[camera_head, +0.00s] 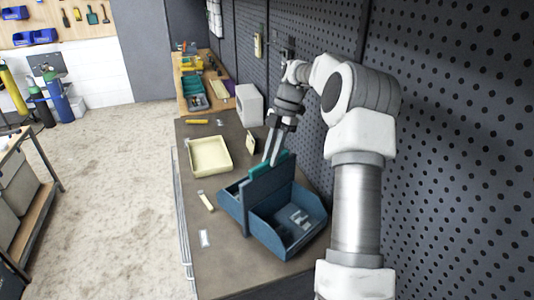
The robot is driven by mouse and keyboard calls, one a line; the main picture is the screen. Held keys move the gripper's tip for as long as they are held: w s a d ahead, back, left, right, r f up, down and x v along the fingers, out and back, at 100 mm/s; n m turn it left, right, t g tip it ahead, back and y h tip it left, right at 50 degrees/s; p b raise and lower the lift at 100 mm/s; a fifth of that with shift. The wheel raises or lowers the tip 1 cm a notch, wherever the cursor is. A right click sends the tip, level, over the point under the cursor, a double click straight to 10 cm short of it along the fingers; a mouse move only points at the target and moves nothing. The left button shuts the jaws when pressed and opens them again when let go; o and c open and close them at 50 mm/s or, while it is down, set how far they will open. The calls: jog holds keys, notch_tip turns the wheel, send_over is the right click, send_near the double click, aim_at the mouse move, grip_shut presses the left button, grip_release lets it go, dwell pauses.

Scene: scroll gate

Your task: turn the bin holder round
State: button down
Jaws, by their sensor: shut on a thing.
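The bin holder (248,207) is a dark blue two-sided carrier with a raised middle wall. It stands on the grey workbench (215,262). Its right bin (270,235) holds several small pale pieces, and part of its left bin shows beyond the wall. My gripper (272,160) reaches down from above and is shut on the teal handle (283,165) at the top of the middle wall. The fingertips partly cover the handle. I cannot tell whether the holder is touching the bench all round.
A cream tray (210,156) lies left of my gripper, with a small upright cream card (251,142) beside it. A pale box (249,105) stands behind. Small items lie along the bench's left edge. A perforated wall (450,150) bounds the right side.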

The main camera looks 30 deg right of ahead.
jog(key=shift+w+r+n+g+h+p, duration=0.1)
jog(key=shift+n+g+h+p, duration=0.1)
jog(key=shift+n+p, duration=0.4)
jog(key=shift+w+r+n+g+h+p, duration=0.1)
jog(key=shift+n+g+p, duration=0.1)
jog(key=shift+n+p, duration=0.35)
jog(key=shift+r+n+g+h+p, duration=0.1)
jog(key=shift+n+g+p, duration=0.1)
jog(key=shift+n+p, duration=0.4)
jog(key=shift+a+n+g+h+p, duration=0.15)
jog(key=shift+n+g+h+p, duration=0.35)
jog(key=shift+n+p, duration=1.1)
jog(key=shift+w+f+n+g+h+p, duration=0.1)
jog(key=shift+n+g+h+p, duration=0.3)
jog(key=shift+n, duration=1.45)
jog(key=shift+a+f+n+h, duration=0.15)
jog(key=shift+n+h, duration=0.35)
jog(key=shift+n, duration=0.9)
jog(key=c, duration=0.8)
grip_release()
jog(key=shift+o, duration=0.2)
jog(key=v, duration=0.7)
jog(key=shift+r, duration=0.2)
